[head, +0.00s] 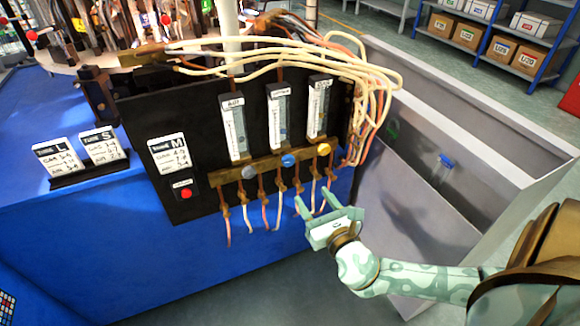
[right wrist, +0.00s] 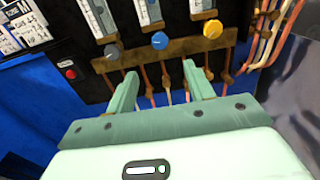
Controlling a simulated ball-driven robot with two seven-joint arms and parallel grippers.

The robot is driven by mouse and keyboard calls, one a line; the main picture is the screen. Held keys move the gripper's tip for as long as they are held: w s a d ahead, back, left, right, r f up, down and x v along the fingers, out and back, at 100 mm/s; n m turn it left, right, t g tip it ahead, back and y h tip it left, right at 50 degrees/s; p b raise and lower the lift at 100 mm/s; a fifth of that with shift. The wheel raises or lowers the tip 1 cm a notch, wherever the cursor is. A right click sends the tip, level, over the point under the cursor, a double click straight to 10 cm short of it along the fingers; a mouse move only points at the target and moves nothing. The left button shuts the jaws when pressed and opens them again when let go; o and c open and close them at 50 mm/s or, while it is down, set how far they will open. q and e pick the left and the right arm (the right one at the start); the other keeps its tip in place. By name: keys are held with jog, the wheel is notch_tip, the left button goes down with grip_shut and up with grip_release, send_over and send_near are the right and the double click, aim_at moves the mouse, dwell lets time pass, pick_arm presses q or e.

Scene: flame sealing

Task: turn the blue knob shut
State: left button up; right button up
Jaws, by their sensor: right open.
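The blue knob (head: 288,160) is the middle of three knobs on a brass manifold (head: 211,178) at the bottom of a black panel. A grey knob (head: 248,172) is to its left and a yellow knob (head: 323,149) to its right. In the right wrist view the blue knob (right wrist: 160,41) is ahead of the fingers, near the top. My right gripper (head: 314,200) is open and empty, below and to the right of the blue knob and apart from it. Its fingers also show in the right wrist view (right wrist: 162,90). My left gripper is not in view.
Thin hoses (head: 264,213) hang below the manifold. A bundle of cream hoses (head: 375,100) loops along the panel's right edge. A grey metal bin (head: 440,140) stands to the right. A red button (head: 185,193) is at the panel's lower left. Floor in front is clear.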

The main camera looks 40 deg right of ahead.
aim_at(289, 163)
jog(key=b+x, duration=0.1)
jog(key=x, duration=0.3)
jog(key=b+x, duration=0.2)
jog(key=x, duration=0.2)
jog(key=b+x, duration=0.1)
jog(key=x, duration=0.4)
jog(key=shift+f, duration=0.3)
jog(key=shift+w+d+r, duration=0.15)
jog(key=shift+w, duration=0.2)
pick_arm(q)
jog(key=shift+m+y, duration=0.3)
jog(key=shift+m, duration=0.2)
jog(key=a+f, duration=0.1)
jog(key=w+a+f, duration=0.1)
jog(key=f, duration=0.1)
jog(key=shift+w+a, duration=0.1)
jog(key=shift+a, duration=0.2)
pick_arm(e)
jog(key=c, duration=0.9)
